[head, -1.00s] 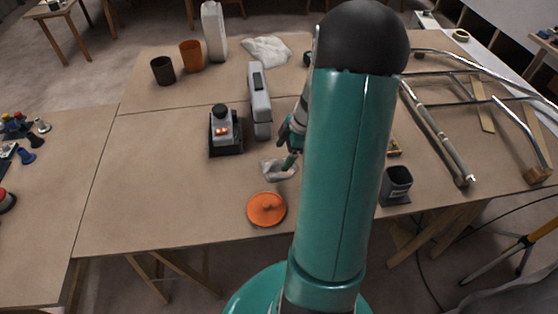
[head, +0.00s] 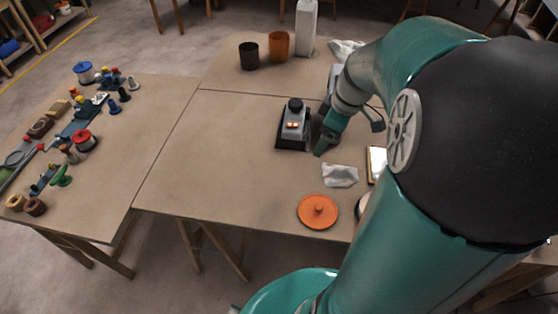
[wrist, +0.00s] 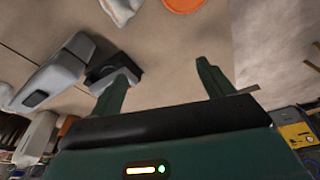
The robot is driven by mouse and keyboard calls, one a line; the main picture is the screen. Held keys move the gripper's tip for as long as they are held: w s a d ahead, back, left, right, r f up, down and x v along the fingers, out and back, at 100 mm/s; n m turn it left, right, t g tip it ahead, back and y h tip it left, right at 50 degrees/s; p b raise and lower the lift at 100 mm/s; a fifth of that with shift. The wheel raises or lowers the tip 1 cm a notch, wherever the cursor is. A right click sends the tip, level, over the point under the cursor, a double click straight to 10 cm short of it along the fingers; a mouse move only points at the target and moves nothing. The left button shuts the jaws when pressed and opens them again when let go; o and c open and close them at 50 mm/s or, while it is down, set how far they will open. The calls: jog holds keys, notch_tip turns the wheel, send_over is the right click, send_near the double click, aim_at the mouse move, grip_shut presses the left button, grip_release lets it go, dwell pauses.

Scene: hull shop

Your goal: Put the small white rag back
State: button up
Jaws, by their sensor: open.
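The small white rag (head: 340,175) lies crumpled on the brown tabletop (head: 235,160), just behind the orange lid (head: 318,210). In the wrist view a white, cloth-like piece (wrist: 121,8) shows at the top edge, next to the orange lid (wrist: 184,4). My gripper (head: 320,148) is above the table, behind and left of the rag and apart from it, close to the black and grey device. In the wrist view my gripper (wrist: 160,72) has its two green fingers wide apart with nothing between them.
The black and grey device (head: 293,128) stands left of my gripper. A larger white cloth (head: 346,48), a white bottle (head: 305,28) and two cups, orange (head: 278,46) and dark (head: 249,55), stand at the back. A left table (head: 110,185) holds small parts. The front left tabletop is clear.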

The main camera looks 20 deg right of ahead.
jog(key=s+a+r+m+t+h, duration=0.1)
jog(key=s+a+r+m, duration=0.3)
jog(key=a, duration=0.5)
jog(key=s+a+r+m+t, duration=0.2)
jog(key=s+a+r, duration=0.3)
jog(key=a, duration=0.4)
jog(key=shift+s+m+h, duration=0.3)
jog(key=shift+m+h, duration=0.1)
jog(key=shift+m, duration=0.5)
jog(key=c, duration=1)
jog(key=shift+o, duration=0.2)
jog(key=shift+d, duration=0.15)
